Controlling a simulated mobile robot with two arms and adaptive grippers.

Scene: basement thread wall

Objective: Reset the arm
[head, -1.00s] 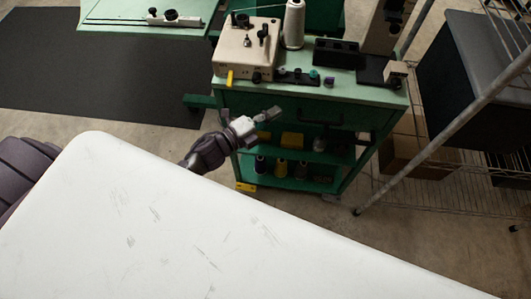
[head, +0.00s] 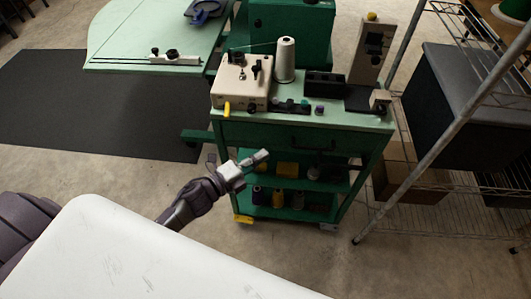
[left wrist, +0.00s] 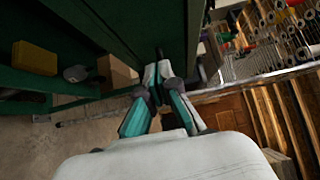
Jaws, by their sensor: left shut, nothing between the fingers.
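My left gripper (head: 255,160) reaches in from the lower left in the head view, in front of the green cart (head: 290,132). Its fingers are closed together with nothing between them. In the left wrist view the left gripper (left wrist: 157,70) shows its fingertips meeting, close by the cart's dark green side. The gripper looks apart from the cart in the head view, though the exact gap is hard to tell. My right gripper is not in view.
The cart carries a beige machine (head: 240,80), a white thread cone (head: 285,60) and, on lower shelves, several spools (head: 278,198). A wire rack (head: 440,130) stands right. A green table (head: 150,40) stands behind left, by a dark mat (head: 90,105). Floor shows between mat and cart.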

